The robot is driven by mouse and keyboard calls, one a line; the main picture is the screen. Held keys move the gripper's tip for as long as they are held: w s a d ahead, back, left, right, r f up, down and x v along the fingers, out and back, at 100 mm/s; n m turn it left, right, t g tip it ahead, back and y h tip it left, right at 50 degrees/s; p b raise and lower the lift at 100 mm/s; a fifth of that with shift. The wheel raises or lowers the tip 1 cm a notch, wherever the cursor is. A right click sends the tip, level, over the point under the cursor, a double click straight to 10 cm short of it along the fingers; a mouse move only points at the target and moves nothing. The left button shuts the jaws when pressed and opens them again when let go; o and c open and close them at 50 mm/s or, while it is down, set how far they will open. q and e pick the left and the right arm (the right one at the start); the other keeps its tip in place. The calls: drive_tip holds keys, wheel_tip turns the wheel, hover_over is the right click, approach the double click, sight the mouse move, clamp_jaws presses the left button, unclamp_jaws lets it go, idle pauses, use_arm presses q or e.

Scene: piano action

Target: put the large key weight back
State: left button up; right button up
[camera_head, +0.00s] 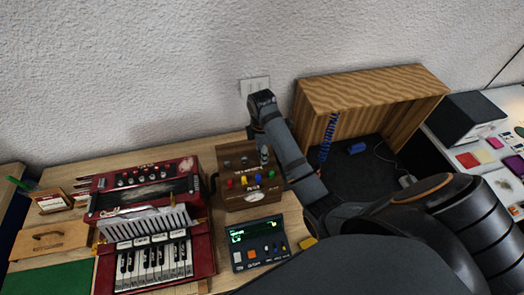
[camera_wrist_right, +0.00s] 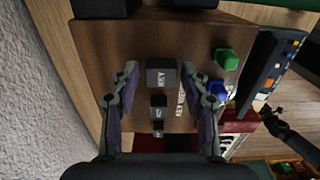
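My right gripper (camera_wrist_right: 163,80) is open above the box, one finger on either side of the large weight in the wrist view. I see no finger touching it; the height gap is unclear. My left gripper is not recognisable in either view.
The brown box (camera_head: 238,203) carries coloured knobs on its front. A dark control panel (camera_head: 243,261) stands before it, a red keyboard instrument (camera_head: 107,205) left of it, and a striped wooden case (camera_head: 368,91) to the right. The wall rises close behind.

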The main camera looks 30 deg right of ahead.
drive_tip(key=shift+r, duration=0.15)
use_arm(q)
wheel_tip(320, 180, up, 10)
drive_tip(key=w+p, duration=0.1)
drive_tip(key=p, duration=0.9)
drive_tip(key=shift+w+r, duration=0.2)
use_arm(e)
wheel_tip(320, 180, up, 12)
drive_tip(key=shift+r, duration=0.1)
